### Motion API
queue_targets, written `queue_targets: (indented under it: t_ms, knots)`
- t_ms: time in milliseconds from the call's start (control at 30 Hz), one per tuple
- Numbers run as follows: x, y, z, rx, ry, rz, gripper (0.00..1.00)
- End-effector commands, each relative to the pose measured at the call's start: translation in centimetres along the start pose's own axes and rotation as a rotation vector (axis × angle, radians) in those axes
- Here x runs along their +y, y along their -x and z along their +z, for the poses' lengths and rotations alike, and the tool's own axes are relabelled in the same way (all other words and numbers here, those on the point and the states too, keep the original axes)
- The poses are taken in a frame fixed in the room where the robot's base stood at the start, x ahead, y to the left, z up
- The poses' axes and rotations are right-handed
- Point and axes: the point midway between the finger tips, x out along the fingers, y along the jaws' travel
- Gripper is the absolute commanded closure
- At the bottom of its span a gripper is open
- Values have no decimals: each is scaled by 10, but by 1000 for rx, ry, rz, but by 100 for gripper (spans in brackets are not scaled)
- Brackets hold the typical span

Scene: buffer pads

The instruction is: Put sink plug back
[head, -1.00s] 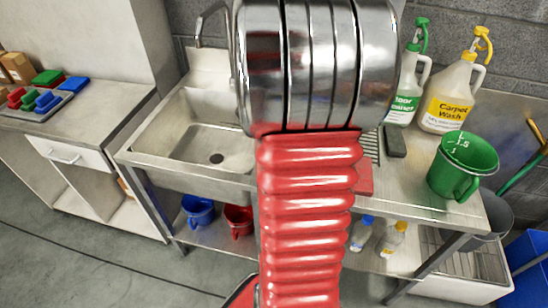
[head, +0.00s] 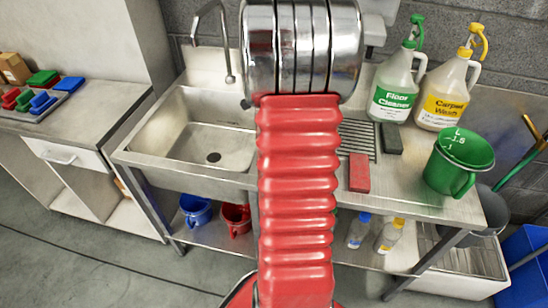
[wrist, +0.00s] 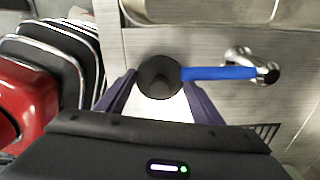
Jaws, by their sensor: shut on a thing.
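A dark round piece (wrist: 158,77), likely the sink plug, sits between the two fingers of my gripper (wrist: 160,95) in the wrist view. The fingers are shut on it. In the head view my gripper is hidden behind my red arm. The steel sink (head: 150,138) stands left of my arm, with a dark round drain (head: 214,157) in its basin floor.
A curved tap (head: 228,50) rises behind the sink. In the wrist view a blue bar (wrist: 218,73) runs from beside the round piece to a metal fitting (wrist: 266,72). Right of my arm are a red pad (head: 359,172), a dark pad (head: 391,138), bottles (head: 445,95) and a green jug (head: 458,162).

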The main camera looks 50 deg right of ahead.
Motion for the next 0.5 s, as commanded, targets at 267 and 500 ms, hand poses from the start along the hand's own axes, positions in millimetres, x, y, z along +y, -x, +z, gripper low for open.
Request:
queue_targets:
  t_ms: [267,500]
  knots:
    - [0,-12,0,-1,0,-2,62]
    - [0,-15,0,-1,0,-1,62]
